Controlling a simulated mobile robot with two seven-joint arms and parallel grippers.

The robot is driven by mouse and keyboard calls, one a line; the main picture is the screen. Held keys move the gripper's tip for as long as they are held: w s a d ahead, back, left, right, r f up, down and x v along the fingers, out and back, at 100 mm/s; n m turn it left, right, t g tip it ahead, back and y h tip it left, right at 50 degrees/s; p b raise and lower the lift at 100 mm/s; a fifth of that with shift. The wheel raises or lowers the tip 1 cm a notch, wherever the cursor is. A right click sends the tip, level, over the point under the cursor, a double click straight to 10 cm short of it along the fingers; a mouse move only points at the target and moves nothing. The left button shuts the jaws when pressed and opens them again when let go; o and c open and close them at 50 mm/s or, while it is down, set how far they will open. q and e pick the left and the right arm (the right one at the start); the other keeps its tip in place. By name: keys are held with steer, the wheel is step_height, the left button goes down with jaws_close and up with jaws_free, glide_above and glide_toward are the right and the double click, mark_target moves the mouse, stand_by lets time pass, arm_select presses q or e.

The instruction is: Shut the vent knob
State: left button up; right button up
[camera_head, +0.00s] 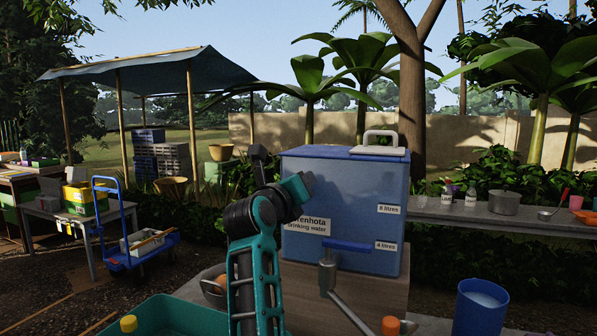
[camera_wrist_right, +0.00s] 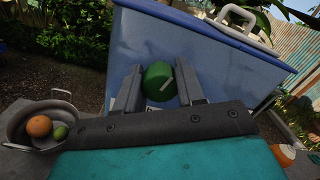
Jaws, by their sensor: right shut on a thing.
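The round green vent knob (camera_wrist_right: 159,82) sits on the side of the blue water container in the right wrist view, with a pale slanted mark on its face. My right gripper (camera_wrist_right: 161,84) has its two dark fingers on either side of the knob and is shut on it. In the head view the blue water container (camera_head: 345,215) stands on a wooden block, and my teal arm is at its left edge. The knob and the right fingertips do not show clearly there. My left gripper is not in view.
A metal tap (camera_head: 327,268) is on the container's front. A pan (camera_wrist_right: 18,122) holds an orange (camera_wrist_right: 39,126) and a lime (camera_wrist_right: 60,133). A blue cup (camera_head: 478,310) stands at front right, and a teal tray (camera_head: 165,312) lies at front left.

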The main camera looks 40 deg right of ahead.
steer(key=n, duration=0.2)
steer(key=shift+n+p, duration=0.3)
steer(key=shift+p, duration=0.1)
steer(key=shift+n, duration=0.3)
steer(key=o, duration=1)
steer(key=shift+a, duration=0.1)
